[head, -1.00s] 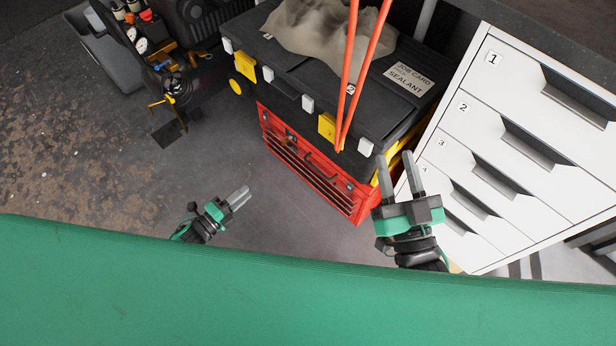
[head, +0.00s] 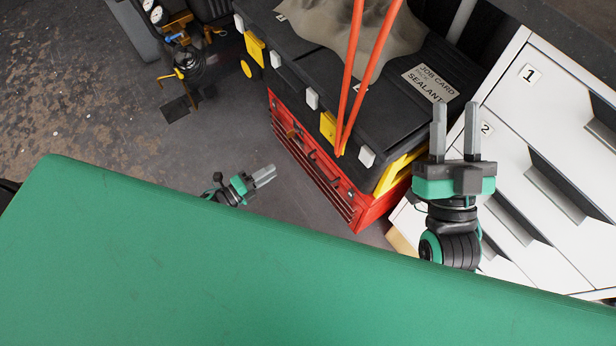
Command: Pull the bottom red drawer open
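A red tool chest (head: 364,213) with several drawers stands on the floor in the middle of the view, under a black toolbox (head: 300,72) with yellow and white latches. Its drawer front (head: 312,170) faces lower left and looks closed; the lowest part is seen steeply from above. My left gripper (head: 268,174) is in front of the drawers, low and apart from them, its two fingers close together; the gap is hard to judge. My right gripper (head: 455,118) is open and empty, to the right of the chest, in front of the white cabinet.
A green surface (head: 200,270) fills the foreground and hides the lower part of the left arm. A white numbered drawer cabinet (head: 540,95) stands at right. Bare floor (head: 110,125) is free at left.

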